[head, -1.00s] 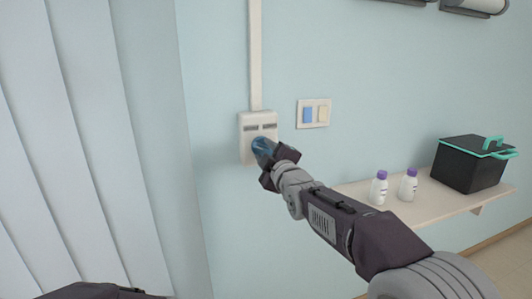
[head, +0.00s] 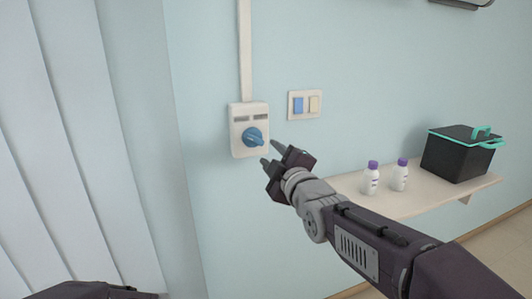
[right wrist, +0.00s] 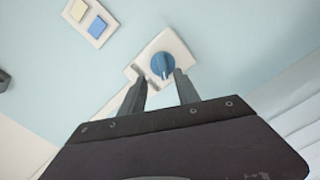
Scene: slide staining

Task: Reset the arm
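My right gripper (head: 270,152) is open and empty in front of the wall, just below and right of a blue rotary knob (head: 253,137). The knob sits on a white wall box (head: 236,144) and looks clear of the fingers. In the right wrist view the two fingers (right wrist: 160,84) stand apart, with the knob (right wrist: 162,65) beyond and between their tips. Part of my left arm shows at the bottom left of the head view, but its gripper does not show.
A switch plate (head: 305,115) with a blue and a cream switch is right of the box. A shelf (head: 410,201) at the right holds two white bottles with purple caps (head: 371,180) (head: 400,176) and a black box with a teal-edged lid (head: 457,157). White blinds (head: 80,140) hang at the left.

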